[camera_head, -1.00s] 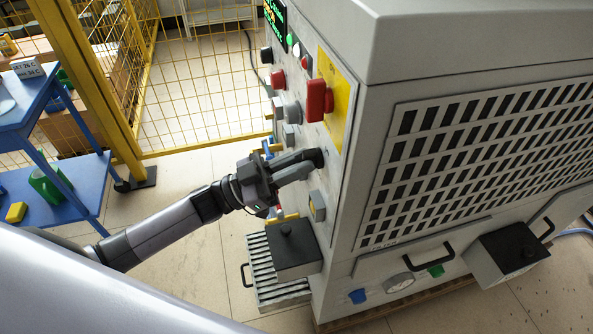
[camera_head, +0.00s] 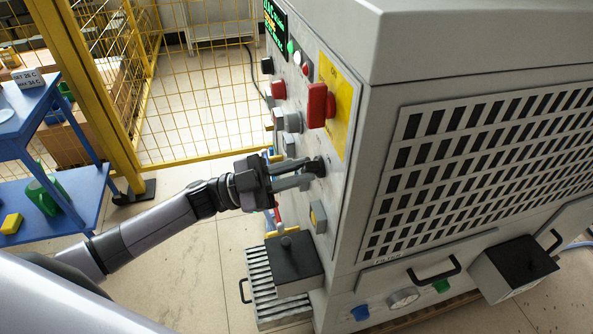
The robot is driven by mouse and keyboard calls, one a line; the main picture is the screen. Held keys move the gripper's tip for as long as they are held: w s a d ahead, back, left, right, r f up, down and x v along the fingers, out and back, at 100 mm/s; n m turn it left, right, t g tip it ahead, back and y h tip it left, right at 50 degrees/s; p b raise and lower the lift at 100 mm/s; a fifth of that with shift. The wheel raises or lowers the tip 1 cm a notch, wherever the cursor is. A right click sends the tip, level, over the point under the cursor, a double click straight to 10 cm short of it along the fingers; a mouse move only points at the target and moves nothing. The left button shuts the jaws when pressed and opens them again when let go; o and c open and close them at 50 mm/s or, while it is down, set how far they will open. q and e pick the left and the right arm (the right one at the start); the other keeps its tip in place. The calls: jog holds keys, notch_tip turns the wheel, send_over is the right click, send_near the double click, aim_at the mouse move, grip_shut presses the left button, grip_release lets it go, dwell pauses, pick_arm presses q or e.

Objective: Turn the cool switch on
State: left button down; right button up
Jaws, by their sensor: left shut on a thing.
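The induction heater (camera_head: 355,75) is a large grey cabinet with its control panel facing left. A black rotary knob (camera_head: 316,167), which appears to be the cool switch, sits low on the panel below the yellow plate. My left gripper (camera_head: 308,175) is at this knob, its two grey fingers pointing right and shut on it. The fingers partly hide the knob, and its label cannot be read. My right gripper is not in view.
A red switch handle (camera_head: 319,105) juts out above the gripper. A grey box (camera_head: 293,262) sticks out below it, over a slatted metal step (camera_head: 260,278). A yellow mesh fence (camera_head: 205,90) and a blue cart (camera_head: 40,110) stand left. Open floor lies between.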

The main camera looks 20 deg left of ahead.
pick_arm(q)
jog(key=c, duration=1.1)
grip_release()
jog(key=shift+a+f, duration=0.1)
jog(key=b+v, duration=0.1)
jog(key=v, duration=0.6)
